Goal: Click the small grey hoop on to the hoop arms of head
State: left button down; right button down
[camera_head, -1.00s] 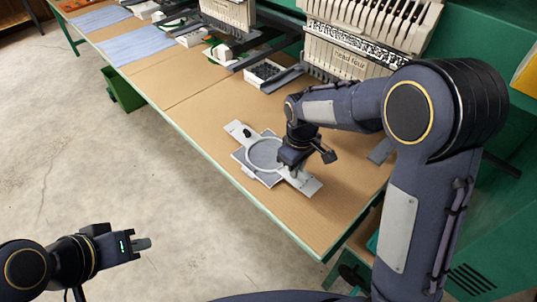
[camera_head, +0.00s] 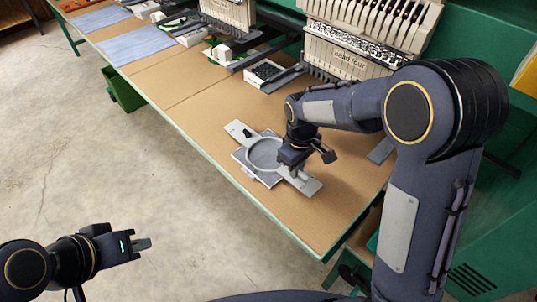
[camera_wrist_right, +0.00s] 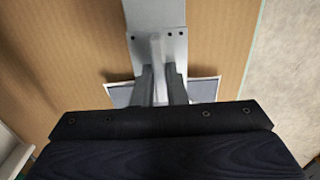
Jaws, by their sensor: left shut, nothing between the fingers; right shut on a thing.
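The small grey hoop (camera_head: 250,165) is a ring with flat pale metal plates on opposite sides, lying over a grey sheet on the brown table. My right gripper (camera_head: 296,169) is over its near right side, shut on an upright piece of its bracket. In the right wrist view the two dark fingers (camera_wrist_right: 158,88) flank that piece, with the hoop's pale plate (camera_wrist_right: 156,15) beyond. The ring is hidden there. The embroidery head marked "head four" (camera_head: 350,62) stands at the back, with dark arms (camera_head: 284,80) below it. My left gripper (camera_head: 142,244) is shut and empty above the floor.
A white tray with dark contents (camera_head: 264,72) sits by the dark arms, behind the hoop. Blue cloths (camera_head: 142,46) lie further left along the table. The table between hoop and tray is clear. A green table edge (camera_head: 215,165) borders open concrete floor.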

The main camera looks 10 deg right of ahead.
pick_arm(q)
jog(key=shift+r, duration=0.1)
pick_arm(e)
jog(key=shift+r, duration=0.15)
